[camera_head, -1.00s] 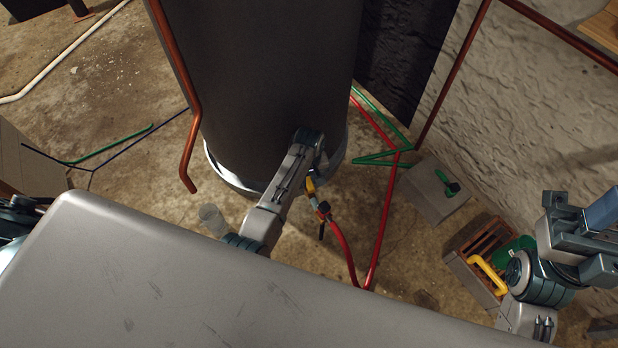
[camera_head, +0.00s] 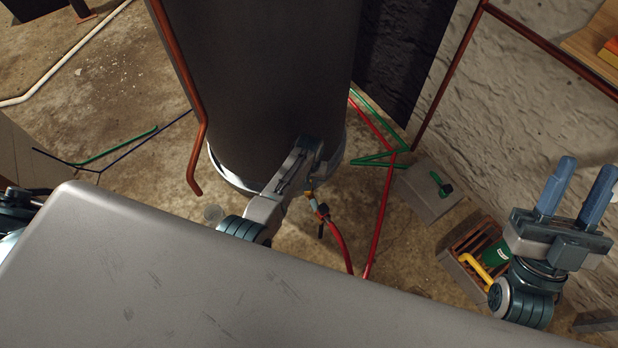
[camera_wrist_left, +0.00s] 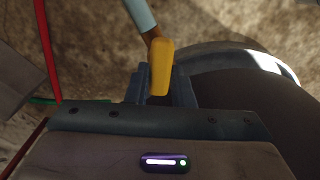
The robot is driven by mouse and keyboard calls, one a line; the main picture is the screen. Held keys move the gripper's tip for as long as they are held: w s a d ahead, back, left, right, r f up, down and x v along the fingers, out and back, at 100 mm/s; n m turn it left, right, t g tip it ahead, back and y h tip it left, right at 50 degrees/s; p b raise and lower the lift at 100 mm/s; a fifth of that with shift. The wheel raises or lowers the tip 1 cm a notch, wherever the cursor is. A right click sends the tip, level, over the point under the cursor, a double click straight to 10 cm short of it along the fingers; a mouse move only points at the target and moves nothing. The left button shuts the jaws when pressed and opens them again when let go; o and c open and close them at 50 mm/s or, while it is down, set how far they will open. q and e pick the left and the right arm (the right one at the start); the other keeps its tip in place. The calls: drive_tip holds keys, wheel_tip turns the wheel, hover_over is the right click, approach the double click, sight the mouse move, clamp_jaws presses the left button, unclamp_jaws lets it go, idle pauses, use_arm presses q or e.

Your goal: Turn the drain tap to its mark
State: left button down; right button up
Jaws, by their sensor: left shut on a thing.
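The drain tap's yellow handle (camera_wrist_left: 161,66) stands between the two fingers of my left gripper (camera_wrist_left: 163,84) in the left wrist view. The gripper is shut on it. In the head view my left arm reaches down to the foot of the dark tank (camera_head: 265,80) and hides most of the tap. The tap's outlet end (camera_head: 322,211) shows beside my arm, joined to a red hose (camera_head: 342,246). I cannot make out the mark. My right gripper (camera_head: 577,190) is open and empty at the right, fingers pointing up, away from the tap.
A copper pipe (camera_head: 198,140) runs down the tank's left side. At the right are a grey block (camera_head: 427,198) with a green handle and a crate (camera_head: 449,262) with yellow and green things.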

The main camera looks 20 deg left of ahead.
use_arm(q)
drive_tip(key=shift+r+m+p, duration=0.15)
drive_tip(key=shift+m+p, duration=0.5)
drive_tip(key=shift+m, duration=0.25)
drive_tip(key=shift+m+p, duration=0.65)
drive_tip(key=shift+m, duration=0.45)
use_arm(e)
drive_tip(key=w+f+m+g+h, duration=0.35)
drive_tip(key=f+g, duration=0.55)
drive_tip(key=f, duration=0.4)
use_arm(q)
drive_tip(key=m+p, duration=0.1)
drive_tip(key=m, duration=0.1)
drive_tip(key=shift+m, duration=0.3)
drive_tip(key=m+p, duration=0.1)
drive_tip(key=m, duration=0.3)
drive_tip(key=shift+d, duration=0.1)
drive_tip(key=shift+m+p, duration=0.3)
drive_tip(key=shift+m, duration=0.2)
use_arm(e)
drive_tip(key=s+f+g, duration=0.4)
drive_tip(key=f, duration=0.2)
drive_tip(key=s+a+f+g+y, duration=0.1)
drive_tip(key=s+f+g, duration=0.3)
drive_tip(key=f, duration=0.3)
drive_tip(key=shift+s+a+f+g, duration=0.25)
drive_tip(key=shift+a+f+g, duration=0.05)
drive_tip(key=shift+g, duration=0.5)
drive_tip(key=shift+n, duration=0.35)
